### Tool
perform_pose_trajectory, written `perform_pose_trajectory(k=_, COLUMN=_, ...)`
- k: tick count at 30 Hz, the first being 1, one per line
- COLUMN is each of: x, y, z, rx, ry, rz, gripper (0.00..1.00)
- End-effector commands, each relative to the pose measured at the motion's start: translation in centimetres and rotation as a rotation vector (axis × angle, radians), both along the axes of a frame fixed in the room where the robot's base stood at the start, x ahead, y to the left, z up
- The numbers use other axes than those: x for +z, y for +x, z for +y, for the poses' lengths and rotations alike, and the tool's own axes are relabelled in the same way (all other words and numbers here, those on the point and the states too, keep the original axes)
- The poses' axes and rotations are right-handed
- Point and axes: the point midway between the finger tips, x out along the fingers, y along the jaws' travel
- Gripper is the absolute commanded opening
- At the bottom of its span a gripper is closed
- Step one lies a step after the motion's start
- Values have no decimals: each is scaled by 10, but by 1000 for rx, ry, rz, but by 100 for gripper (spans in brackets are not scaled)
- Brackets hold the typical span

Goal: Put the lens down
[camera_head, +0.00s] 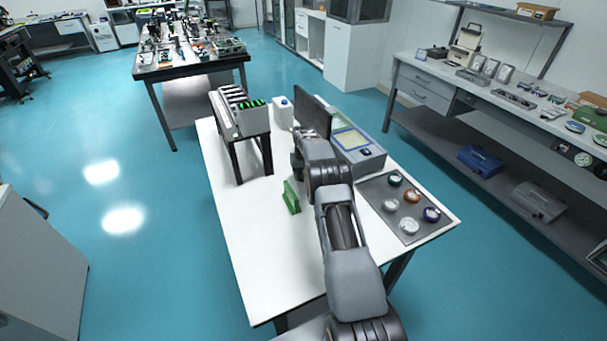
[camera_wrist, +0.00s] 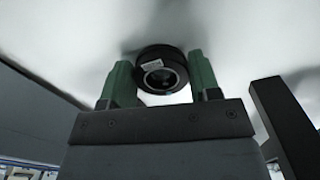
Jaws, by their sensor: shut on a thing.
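In the wrist view, my gripper (camera_wrist: 161,78) has green fingers closed on either side of a round black lens (camera_wrist: 142,57). The lens has a small white label and its glass faces the camera. A white surface shows behind it; I cannot tell whether the lens touches anything. In the head view my arm reaches over the white table (camera_head: 247,237), with its end near the dark upright panel. The lens and fingertips are hidden or too small to make out there.
A rack (camera_head: 239,113) and a white bottle (camera_head: 283,111) are at the back. An instrument with a screen (camera_head: 368,154) and a grey mat (camera_head: 408,237) with several round pieces are at right. The table's front left is clear.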

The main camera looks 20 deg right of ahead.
Motion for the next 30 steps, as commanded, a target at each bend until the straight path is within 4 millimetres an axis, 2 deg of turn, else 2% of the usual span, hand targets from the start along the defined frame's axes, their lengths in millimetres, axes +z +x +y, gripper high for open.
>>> perform_pose_trajectory(k=8, x=-4, y=0, z=0, rx=0, ry=0, rz=-1, gripper=32)
perform_pose_trajectory(k=9, x=-4, y=0, z=0, rx=0, ry=0, rz=-1, gripper=57)
perform_pose_trajectory(k=17, x=-2, y=0, z=0, rx=0, ry=0, rz=0, gripper=82)
perform_pose_trajectory(k=25, x=0, y=0, z=0, rx=0, ry=0, rz=-1, gripper=82)
perform_pose_trajectory(k=30, x=16, y=1, z=-1, rx=0, ry=-1, rz=-3, gripper=82)
